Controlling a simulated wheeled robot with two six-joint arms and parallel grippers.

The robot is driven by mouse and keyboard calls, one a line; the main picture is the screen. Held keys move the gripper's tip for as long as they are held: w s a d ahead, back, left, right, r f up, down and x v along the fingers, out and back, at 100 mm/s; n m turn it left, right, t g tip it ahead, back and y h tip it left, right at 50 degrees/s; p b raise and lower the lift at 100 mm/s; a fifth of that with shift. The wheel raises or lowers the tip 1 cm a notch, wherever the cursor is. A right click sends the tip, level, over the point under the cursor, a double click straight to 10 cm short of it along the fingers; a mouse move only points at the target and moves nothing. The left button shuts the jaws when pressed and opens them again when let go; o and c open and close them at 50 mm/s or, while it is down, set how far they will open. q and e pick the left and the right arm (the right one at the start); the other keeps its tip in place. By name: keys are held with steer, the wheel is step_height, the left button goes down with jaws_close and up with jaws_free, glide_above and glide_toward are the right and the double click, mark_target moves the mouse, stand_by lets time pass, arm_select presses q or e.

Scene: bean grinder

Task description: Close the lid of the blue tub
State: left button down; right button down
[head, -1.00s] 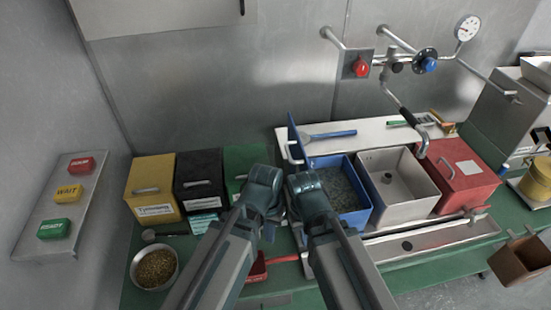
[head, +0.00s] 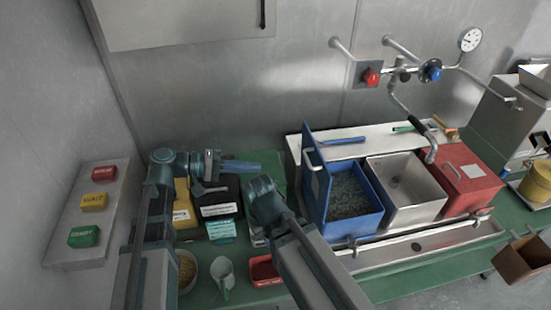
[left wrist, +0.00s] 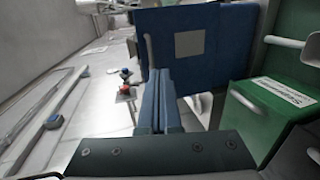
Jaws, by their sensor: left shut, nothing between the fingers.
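The blue tub (head: 372,220) stands right of centre in the head view, with dark grey granules inside. Its blue lid (head: 313,205) is open, standing upright along the tub's left side, with a pale handle and a grey label on its outer face. The lid (left wrist: 232,45) also shows in the left wrist view, ahead of my fingers. My left gripper (head: 258,169) is shut and empty, pointing right toward the lid's outer face, with a gap between them. It also shows in the left wrist view (left wrist: 158,75). My right arm shows, but its gripper is out of sight.
A steel tub (head: 432,200) and a closed red tub (head: 468,182) stand right of the blue tub. Yellow, black (head: 220,208) and green boxes stand below and behind my left gripper. A tap (head: 431,150) hangs behind the tubs.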

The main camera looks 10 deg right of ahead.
arm_select(q)
steer(key=w+r+b+x, duration=0.1)
steer(key=r+b+x, duration=0.1)
steer(key=x, duration=1)
steer(key=shift+d+h, duration=0.3)
steer(key=shift+d, duration=0.25)
steer(key=shift+t, duration=0.3)
